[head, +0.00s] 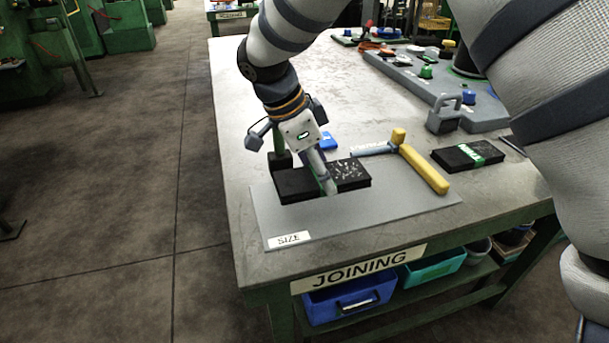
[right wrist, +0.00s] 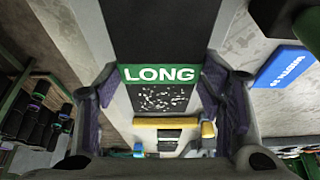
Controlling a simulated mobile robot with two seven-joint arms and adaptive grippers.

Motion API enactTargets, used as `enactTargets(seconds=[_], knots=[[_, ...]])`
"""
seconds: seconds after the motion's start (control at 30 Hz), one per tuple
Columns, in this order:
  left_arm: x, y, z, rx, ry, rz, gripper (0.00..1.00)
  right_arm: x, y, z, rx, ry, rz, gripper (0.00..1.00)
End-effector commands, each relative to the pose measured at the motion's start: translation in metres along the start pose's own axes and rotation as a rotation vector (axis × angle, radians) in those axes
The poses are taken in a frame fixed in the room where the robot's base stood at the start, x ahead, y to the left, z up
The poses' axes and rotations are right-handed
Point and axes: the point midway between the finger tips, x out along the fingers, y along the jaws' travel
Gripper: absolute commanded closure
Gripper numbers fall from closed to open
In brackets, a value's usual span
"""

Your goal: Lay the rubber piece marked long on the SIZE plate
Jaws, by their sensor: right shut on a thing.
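The long rubber piece is a black block (head: 348,172) with white speckles and a green band. The band reads LONG in the right wrist view (right wrist: 160,74). My right gripper (head: 322,178) is shut on it around the band, one finger on each side. The piece lies level over the back left part of the grey SIZE plate (head: 385,208); whether its underside touches the plate I cannot tell. The plate's SIZE label (head: 289,239) shows at its front left corner. My left gripper is not in view.
Another green-banded black block (head: 458,158) lies farther right. A blue item (head: 327,141) is behind the held piece. A grey board (head: 440,98) with fittings fills the back right. The plate's front is clear.

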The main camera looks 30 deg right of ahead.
Motion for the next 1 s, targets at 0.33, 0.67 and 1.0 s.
enactTargets(seconds=[0.33,0.67,1.0], knots=[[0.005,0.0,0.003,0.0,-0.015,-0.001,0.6,0.034,-0.007,0.012,0.002,-0.002,-0.006,0.75],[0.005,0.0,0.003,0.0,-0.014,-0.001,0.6,0.037,-0.006,0.013,0.001,-0.001,-0.004,0.18],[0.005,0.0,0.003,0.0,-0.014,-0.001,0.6,0.035,-0.006,0.013,0.002,-0.002,-0.005,0.18]])
